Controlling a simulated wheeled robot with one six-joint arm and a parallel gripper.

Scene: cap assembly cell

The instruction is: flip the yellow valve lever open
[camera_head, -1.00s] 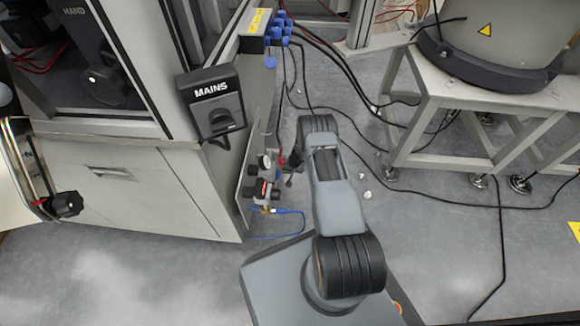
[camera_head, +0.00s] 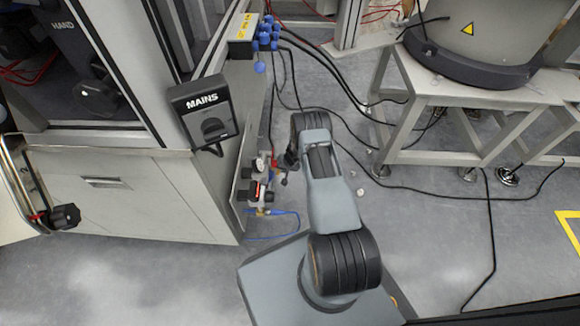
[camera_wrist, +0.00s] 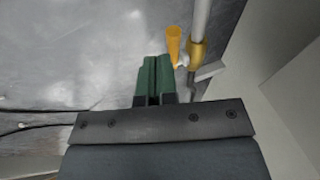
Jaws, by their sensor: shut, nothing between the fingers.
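The yellow valve lever (camera_wrist: 174,43) shows in the wrist view just right of my fingertips. It stands beside a brass fitting (camera_wrist: 196,55) on a pale pipe (camera_wrist: 202,20). My gripper (camera_wrist: 153,66) has its two green fingers together, with nothing between them. The fingertips are close to the lever's left side; whether they touch it I cannot tell. In the head view, my gripper end is small and dark beside the valve and regulator unit (camera_head: 259,193) on the cabinet side. The lever cannot be made out there.
The cabinet (camera_head: 135,195) with the black MAINS switch (camera_head: 207,112) stands left of my arm. Blue connectors (camera_head: 267,34) sit above the unit. A metal stand (camera_head: 480,95) with cables is at the right. Grey floor is open at lower right.

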